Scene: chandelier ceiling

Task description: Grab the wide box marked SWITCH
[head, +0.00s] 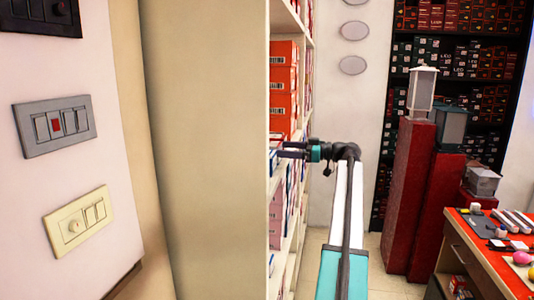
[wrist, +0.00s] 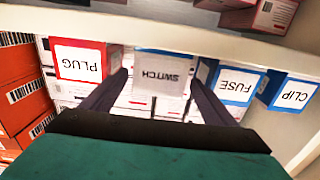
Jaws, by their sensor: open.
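The SWITCH box (wrist: 163,76) shows a pale grey face with upside-down lettering in the middle of the wrist view. It stands in a row on a shelf, between the red-edged PLUG box (wrist: 82,62) and the blue FUSE box (wrist: 232,84). My gripper (wrist: 158,80) is open and empty, with one dark finger on each side of the SWITCH face in the picture. I cannot tell whether the fingertips reach past its front. In the head view my gripper (head: 280,149) points left into the shelving. The SWITCH label cannot be made out there.
A blue CLIP box (wrist: 288,92) stands right of FUSE. A pale shelf board (wrist: 170,38) crosses close to the row. Orange boxes (head: 284,85) fill the shelf above my gripper. Red pedestals (head: 408,190) and an orange-topped counter (head: 490,250) stand to the right.

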